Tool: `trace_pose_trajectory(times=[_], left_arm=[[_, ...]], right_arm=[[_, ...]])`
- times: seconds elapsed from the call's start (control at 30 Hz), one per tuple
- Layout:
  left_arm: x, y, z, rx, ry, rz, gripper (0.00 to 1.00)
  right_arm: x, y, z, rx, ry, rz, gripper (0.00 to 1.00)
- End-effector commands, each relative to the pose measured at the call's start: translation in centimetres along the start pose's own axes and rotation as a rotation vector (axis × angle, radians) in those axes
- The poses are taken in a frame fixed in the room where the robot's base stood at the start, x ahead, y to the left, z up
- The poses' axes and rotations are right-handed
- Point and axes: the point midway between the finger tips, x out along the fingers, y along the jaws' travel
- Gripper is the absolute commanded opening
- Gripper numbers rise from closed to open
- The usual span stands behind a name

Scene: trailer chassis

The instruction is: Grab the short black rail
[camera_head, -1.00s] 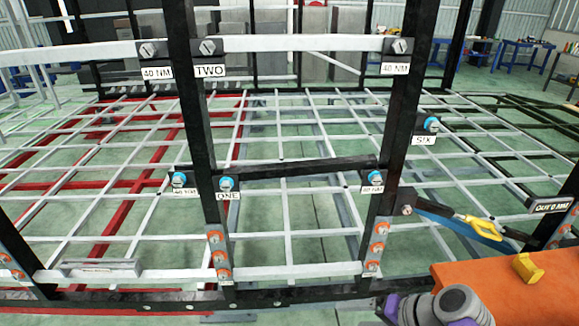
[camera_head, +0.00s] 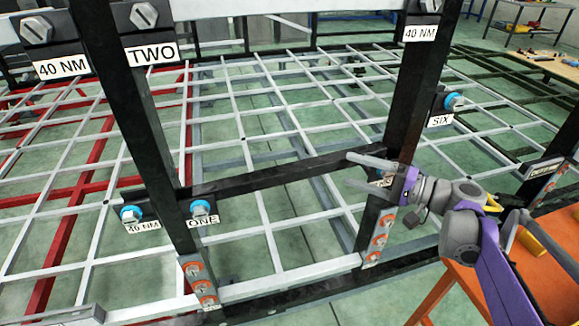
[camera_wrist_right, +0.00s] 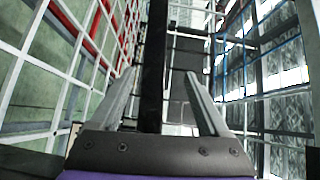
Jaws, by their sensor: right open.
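The short black rail (camera_head: 270,176) runs level between two black uprights, with blue-headed bolts and the label ONE (camera_head: 203,221) by its left end. My right gripper (camera_head: 353,171) is open at the rail's right end, its fingers pointing left and overlapping the rail in the head view. In the right wrist view, a dark bar (camera_wrist_right: 153,65), which looks like this rail, runs away between the open fingers (camera_wrist_right: 154,85). Whether the rail lies between the fingers in depth is unclear. The rail's right end is partly hidden by my gripper.
The right black upright (camera_head: 405,110) stands close beside my right gripper. A white lattice (camera_head: 262,139) spreads behind the frame. An orange surface (camera_head: 555,275) lies under my right arm at lower right. A label SIX (camera_head: 440,120) and its bolt are to the right.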

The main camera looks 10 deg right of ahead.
Motion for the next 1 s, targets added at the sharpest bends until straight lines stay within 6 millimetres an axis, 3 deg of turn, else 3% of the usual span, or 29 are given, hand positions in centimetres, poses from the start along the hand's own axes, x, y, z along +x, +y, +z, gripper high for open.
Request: trace_pose_trajectory(times=[0.1,0.37,0.63,0.93,1.0], left_arm=[[-0.1,0.0,-0.1,0.000,0.000,0.000,0.50],[-0.2,0.0,-0.2,0.000,0.001,0.000,0.50],[-0.4,0.0,-0.3,0.000,0.002,0.000,0.50],[-0.4,0.0,-0.3,0.000,0.002,0.000,0.50],[-0.4,0.0,-0.3,0.000,0.002,0.000,0.50]], right_arm=[[2.0,0.0,0.1,0.000,-0.004,0.000,0.79],[4.2,0.2,0.2,0.000,-0.003,0.002,0.79],[8.0,0.8,0.3,-0.001,-0.003,0.002,0.79],[8.6,0.8,0.3,-0.001,0.000,0.003,0.79],[8.6,0.8,0.3,0.000,0.000,0.003,0.70]])
